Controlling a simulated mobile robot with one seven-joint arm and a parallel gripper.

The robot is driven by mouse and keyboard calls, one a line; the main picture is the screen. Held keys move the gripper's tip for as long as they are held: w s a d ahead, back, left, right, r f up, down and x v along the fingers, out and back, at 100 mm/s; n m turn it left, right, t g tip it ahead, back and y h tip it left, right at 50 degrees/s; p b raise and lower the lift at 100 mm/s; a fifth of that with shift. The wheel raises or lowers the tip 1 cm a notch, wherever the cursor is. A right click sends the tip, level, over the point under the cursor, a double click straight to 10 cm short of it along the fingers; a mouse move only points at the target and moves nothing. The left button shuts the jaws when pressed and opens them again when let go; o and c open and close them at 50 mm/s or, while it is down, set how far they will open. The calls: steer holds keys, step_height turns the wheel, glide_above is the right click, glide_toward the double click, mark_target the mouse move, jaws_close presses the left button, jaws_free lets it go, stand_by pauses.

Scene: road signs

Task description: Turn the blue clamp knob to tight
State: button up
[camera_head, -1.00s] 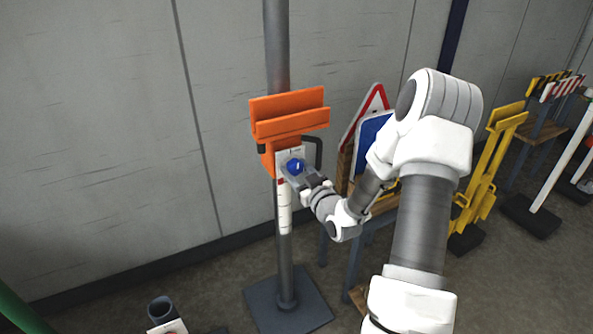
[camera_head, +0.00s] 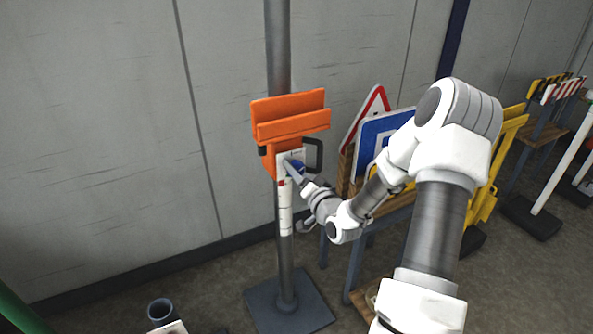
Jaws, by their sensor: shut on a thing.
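The blue clamp knob (camera_head: 297,165) sits on a white plate (camera_head: 284,157) at the front of the orange clamp bracket (camera_head: 288,118), which is mounted on a grey pole (camera_head: 278,50). My gripper (camera_head: 294,170) reaches in from the lower right and is shut on the knob. The fingers cover part of the knob, so its pointer cannot be read. A small red mark (camera_head: 281,183) shows on the plate's lower left. The plate's other markings are too small to read.
Road signs (camera_head: 377,135) lean on a table behind my arm. A yellow stand (camera_head: 487,195) is farther right. The pole's square base (camera_head: 290,310) is on the floor. Left of the pole is mostly free.

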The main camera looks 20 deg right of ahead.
steer(key=m+p, duration=0.2)
steer(key=m, duration=0.5)
steer(key=shift+r, duration=0.2)
steer(key=m+p, duration=0.1)
steer(key=m, duration=0.3)
steer(key=m+p, duration=0.1)
steer(key=m, duration=0.2)
steer(key=shift+m, duration=0.4)
steer(key=m, duration=0.6)
steer(key=shift+d+p, duration=0.1)
steer(key=shift+p, duration=0.2)
steer(key=m, duration=0.3)
steer(key=shift+m+b, duration=0.4)
steer(key=shift+r+m+b, duration=0.1)
steer(key=shift+m+b, duration=0.3)
steer(key=shift+m, duration=1.1)
